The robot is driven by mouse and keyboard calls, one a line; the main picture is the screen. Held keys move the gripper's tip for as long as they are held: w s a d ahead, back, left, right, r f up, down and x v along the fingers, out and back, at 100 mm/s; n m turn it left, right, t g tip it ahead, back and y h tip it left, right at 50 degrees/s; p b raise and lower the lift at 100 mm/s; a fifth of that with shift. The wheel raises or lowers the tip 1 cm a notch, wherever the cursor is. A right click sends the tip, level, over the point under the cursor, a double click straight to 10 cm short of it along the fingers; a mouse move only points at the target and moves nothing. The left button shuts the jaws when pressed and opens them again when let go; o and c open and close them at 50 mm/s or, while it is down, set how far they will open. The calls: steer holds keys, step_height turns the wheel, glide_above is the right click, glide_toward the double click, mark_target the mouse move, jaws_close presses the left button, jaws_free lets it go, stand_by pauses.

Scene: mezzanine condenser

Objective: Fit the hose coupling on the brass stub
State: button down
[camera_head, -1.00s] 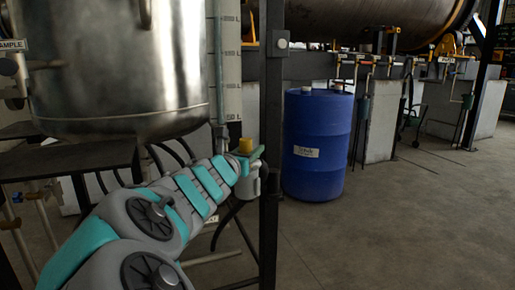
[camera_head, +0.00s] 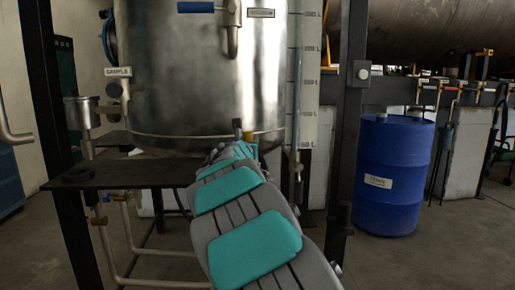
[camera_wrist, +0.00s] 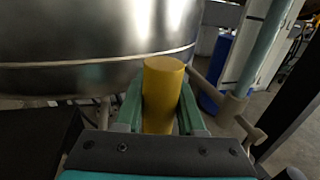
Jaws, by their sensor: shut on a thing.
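My gripper (camera_wrist: 160,104) is shut on a yellow cylinder, which I take to be the hose coupling (camera_wrist: 162,88). It stands upright between the green fingers in the wrist view, in front of the steel tank's lower part. I cannot pick out the brass stub with certainty. Small brass-coloured fittings (camera_head: 100,218) sit on pipes below the dark shelf at left.
The steel tank (camera_head: 190,70) fills the upper middle. A dark shelf (camera_head: 125,174) lies below it at left. Dark posts (camera_head: 345,130) and (camera_head: 55,130) flank the tank. A blue drum (camera_head: 393,160) stands at right, with open floor (camera_head: 440,255) in front.

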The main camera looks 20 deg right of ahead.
stand_by(0.5)
step_height(320, 180, down, 6)
steer(key=b, duration=0.5)
steer(key=shift+r, duration=0.1)
step_height(320, 180, down, 7)
steer(key=b, duration=0.5)
steer(key=shift+r+b, duration=0.2)
steer(key=shift+b, duration=0.2)
stand_by(3.7)
steer(key=shift+c, duration=2.2)
jaws_free()
steer(key=shift+s, duration=0.1)
steer(key=v, duration=0.7)
steer(key=shift+s+a+b, duration=0.2)
steer(key=shift+s+b, duration=0.05)
steer(key=shift+b, duration=0.05)
